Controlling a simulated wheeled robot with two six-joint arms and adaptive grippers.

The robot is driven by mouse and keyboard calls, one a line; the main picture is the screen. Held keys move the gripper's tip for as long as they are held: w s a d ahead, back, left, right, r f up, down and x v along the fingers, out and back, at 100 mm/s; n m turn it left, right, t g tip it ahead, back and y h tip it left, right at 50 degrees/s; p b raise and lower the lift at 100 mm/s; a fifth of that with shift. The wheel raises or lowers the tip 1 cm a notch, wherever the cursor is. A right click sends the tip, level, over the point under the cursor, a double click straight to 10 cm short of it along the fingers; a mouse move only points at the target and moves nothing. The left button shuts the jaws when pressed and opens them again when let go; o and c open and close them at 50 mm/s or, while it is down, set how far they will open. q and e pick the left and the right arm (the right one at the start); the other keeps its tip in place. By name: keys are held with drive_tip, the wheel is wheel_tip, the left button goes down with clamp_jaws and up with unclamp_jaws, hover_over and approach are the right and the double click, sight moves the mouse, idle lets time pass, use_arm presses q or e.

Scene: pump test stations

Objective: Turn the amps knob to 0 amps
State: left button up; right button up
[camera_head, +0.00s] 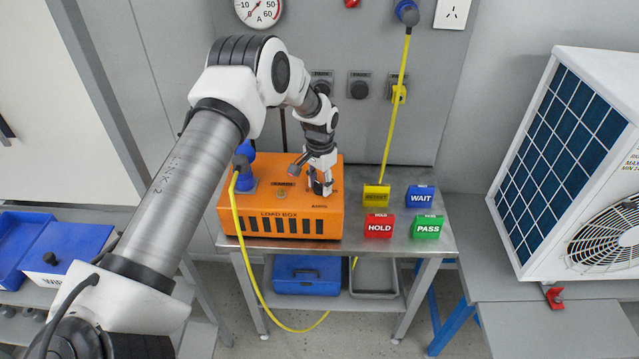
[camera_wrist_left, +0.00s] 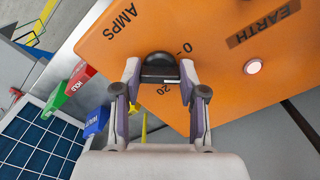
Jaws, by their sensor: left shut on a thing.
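The orange load box (camera_head: 228,218) stands on the grey metal bench. Its black amps knob (camera_wrist_left: 158,62) shows in the left wrist view, below the AMPS lettering. The "0" and "20" marks are printed beside it, and a short white line on the knob lies nearer the "20" than the "0". My left gripper (camera_head: 320,186) reaches down onto the right part of the box top. In the left wrist view its two fingers (camera_wrist_left: 159,76) are shut on the knob, one on each side. In the head view the gripper hides the knob. My right gripper is not in view.
A round ammeter (camera_head: 259,10) is on the wall panel.

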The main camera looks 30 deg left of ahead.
use_arm(q)
drive_tip(key=n, duration=0.3)
drive_tip(key=shift+n, duration=0.4)
drive_tip(key=n, duration=0.4)
drive_tip(key=shift+w+r, duration=0.1)
drive_tip(key=o, duration=0.9)
drive_tip(key=shift+c, duration=0.2)
drive_tip(key=shift+o, duration=1.4)
drive_tip(key=shift+w+f, duration=0.15)
drive_tip(key=shift+f, duration=0.05)
wheel_tip(320, 180, up, 12)
